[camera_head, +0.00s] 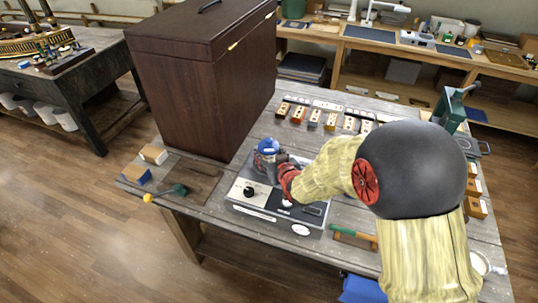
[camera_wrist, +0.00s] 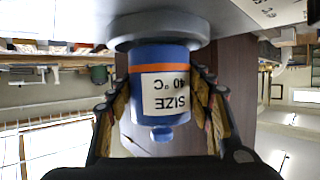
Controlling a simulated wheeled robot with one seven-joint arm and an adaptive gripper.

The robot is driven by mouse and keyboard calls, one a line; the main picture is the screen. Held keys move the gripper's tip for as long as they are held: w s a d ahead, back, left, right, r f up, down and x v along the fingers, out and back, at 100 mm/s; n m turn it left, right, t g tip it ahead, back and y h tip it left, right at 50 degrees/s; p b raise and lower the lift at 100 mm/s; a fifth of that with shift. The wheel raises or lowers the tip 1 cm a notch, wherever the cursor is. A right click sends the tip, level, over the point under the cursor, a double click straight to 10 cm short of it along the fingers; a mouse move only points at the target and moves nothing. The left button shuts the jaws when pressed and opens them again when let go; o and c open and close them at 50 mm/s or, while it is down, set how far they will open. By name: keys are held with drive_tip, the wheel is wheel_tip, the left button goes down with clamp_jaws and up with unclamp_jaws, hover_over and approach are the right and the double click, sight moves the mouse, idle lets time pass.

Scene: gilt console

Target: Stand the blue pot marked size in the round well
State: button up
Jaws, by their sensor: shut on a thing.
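The blue pot (camera_head: 267,147) has a white label reading "SIZE 40 °C" and an orange band. In the wrist view the pot (camera_wrist: 158,75) sits between the two fingers of my gripper (camera_wrist: 160,115), which is shut on it. The wrist picture is upside down, and the pot's base end meets a grey round part (camera_wrist: 157,30). In the head view the pot is upright over the grey and white device (camera_head: 272,208) on the bench. My arm hides part of my gripper (camera_head: 274,162) there. I cannot tell how deep the pot sits in any well.
A tall dark wooden cabinet (camera_head: 200,80) stands just behind and left of the device. A row of small blocks (camera_head: 314,118) lies behind it. A green-handled tool (camera_head: 352,234) lies at the front right. A mallet-like tool (camera_head: 172,193) lies to the left.

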drive_tip(key=shift+f+b, duration=0.55)
drive_tip(key=shift+b, duration=0.05)
drive_tip(key=o, duration=1.6)
drive_tip(key=shift+r+p, duration=0.65)
drive_tip(key=shift+p, duration=0.15)
drive_tip(key=s+d+r+m+g+h+p, duration=0.1)
drive_tip(key=s+d+r+h, duration=0.1)
drive_tip(key=s+d+r, duration=0.6)
drive_tip(key=s+d+r+m+g+h, duration=0.1)
drive_tip(key=s+d+r+g+h, duration=0.1)
drive_tip(key=s+d+r, duration=0.7)
drive_tip(key=s+g, duration=0.1)
drive_tip(key=s, duration=0.6)
drive_tip(key=s+d+m+g, duration=0.1)
drive_tip(key=s, duration=0.6)
drive_tip(key=s+d+m+g, duration=0.1)
drive_tip(key=s+g, duration=0.1)
drive_tip(key=s, duration=0.5)
drive_tip(key=shift+d+r+h, duration=0.2)
drive_tip(key=shift+r+h, duration=0.15)
drive_tip(key=shift+h, duration=0.05)
